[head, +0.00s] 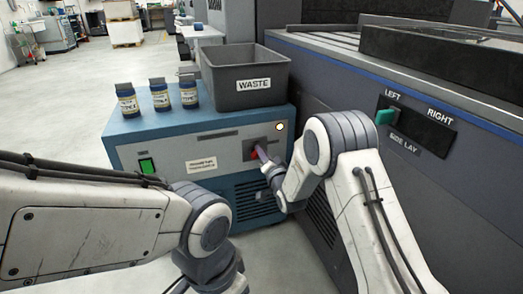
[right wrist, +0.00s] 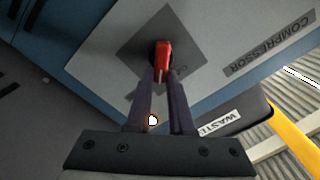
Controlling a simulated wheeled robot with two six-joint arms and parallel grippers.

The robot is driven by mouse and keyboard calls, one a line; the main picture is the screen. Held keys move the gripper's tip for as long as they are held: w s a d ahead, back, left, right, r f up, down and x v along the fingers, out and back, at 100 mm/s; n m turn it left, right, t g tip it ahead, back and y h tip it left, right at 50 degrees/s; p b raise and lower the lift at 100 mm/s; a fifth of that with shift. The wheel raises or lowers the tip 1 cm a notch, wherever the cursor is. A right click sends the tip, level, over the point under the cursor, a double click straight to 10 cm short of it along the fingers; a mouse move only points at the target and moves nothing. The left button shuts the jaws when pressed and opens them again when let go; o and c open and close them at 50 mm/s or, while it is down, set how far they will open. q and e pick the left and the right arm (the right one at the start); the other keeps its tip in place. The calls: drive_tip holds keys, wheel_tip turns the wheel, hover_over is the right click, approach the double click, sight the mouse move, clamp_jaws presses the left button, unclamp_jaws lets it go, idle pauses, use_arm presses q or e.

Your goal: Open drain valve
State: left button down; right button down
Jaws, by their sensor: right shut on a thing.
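The drain valve is a small red handle (head: 254,156) on a dark square plate at the front of the blue compressor unit (head: 130,150). In the right wrist view the red handle (right wrist: 163,60) sits between the tips of two long dark fingers. My right gripper (head: 260,153) is shut on this handle, and the fingers (right wrist: 162,78) point straight at the plate (right wrist: 190,45). The handle looks upright in the head view, though the fingers partly hide it. My left arm comes in from the left, but its gripper is out of view.
A grey WASTE bin (head: 243,90) and several dark blue bottles (head: 159,95) stand on top of the unit.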

drive_tip(key=m+p, duration=0.1)
drive_tip(key=m, duration=0.2)
drive_tip(key=f+m, duration=0.1)
drive_tip(key=m, duration=0.1)
drive_tip(key=m+p, duration=0.1)
drive_tip(key=m, duration=0.2)
drive_tip(key=shift+w+d+f+m+p, duration=0.1)
drive_tip(key=shift+d+f+m+p, duration=0.05)
drive_tip(key=shift+d+m+p, duration=0.2)
idle(0.4)
drive_tip(key=c, duration=0.8)
unclamp_jaws()
drive_tip(key=p+v, duration=0.4)
drive_tip(key=v, duration=0.6)
drive_tip(key=shift+s, duration=0.25)
